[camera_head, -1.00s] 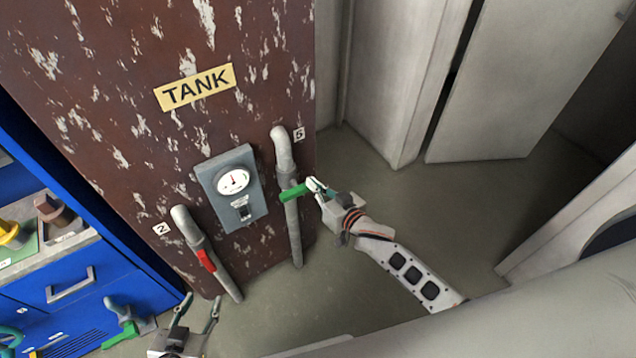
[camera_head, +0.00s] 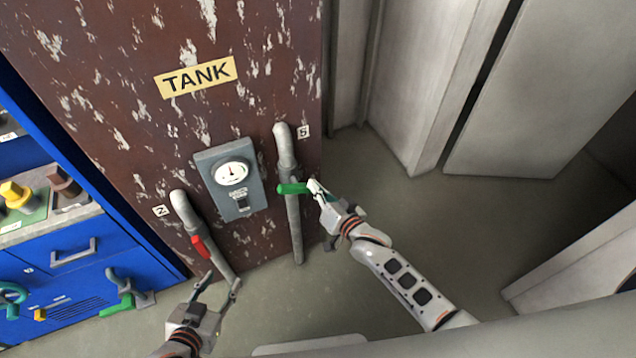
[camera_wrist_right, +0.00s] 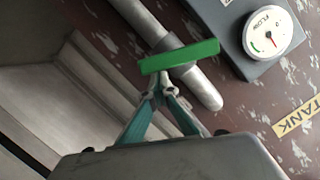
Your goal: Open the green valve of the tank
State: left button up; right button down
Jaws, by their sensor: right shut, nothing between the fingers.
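The brown, rust-flecked tank (camera_head: 110,90) carries a "TANK" label. Its green valve handle (camera_head: 292,188) sits crosswise on the grey pipe marked 5. My right gripper (camera_head: 314,186) is at the right end of this handle. In the right wrist view, the green handle (camera_wrist_right: 180,56) lies just beyond the closed fingertips (camera_wrist_right: 160,78). The fingers hold nothing; whether they touch the handle I cannot tell. My left gripper (camera_head: 222,282) is open and empty, low in front of the tank, near the lower end of pipe 2.
A flow gauge (camera_head: 231,173) on a grey box sits between the pipes. A red valve handle (camera_head: 202,248) lies along pipe 2. A blue cabinet (camera_head: 90,260) with other valves stands at left. Grey panels (camera_head: 530,90) stand at right. The floor (camera_head: 400,190) between is clear.

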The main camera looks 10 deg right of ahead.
pick_arm(q)
notch_tip(320, 180, down, 8)
jog(key=b, duration=0.7)
jog(key=shift+s+b, duration=0.3)
jog(key=shift+s, duration=0.1)
pick_arm(e)
jog(key=shift+s+a+f+m+t+y, duration=0.2)
jog(key=shift+f+m+y, duration=0.45)
jog(key=shift+m, duration=1.1)
jog(key=shift+w+a+f+m+t+y, duration=0.1)
jog(key=shift+a+f+m+t+y, duration=0.2)
jog(key=shift+f+m, duration=1.05)
jog(key=shift+s+a+f+m+t+y, duration=0.15)
jog(key=shift+a+f+m+y, duration=0.3)
jog(key=shift+m, duration=1.75)
jog(key=shift+d+r, duration=0.25)
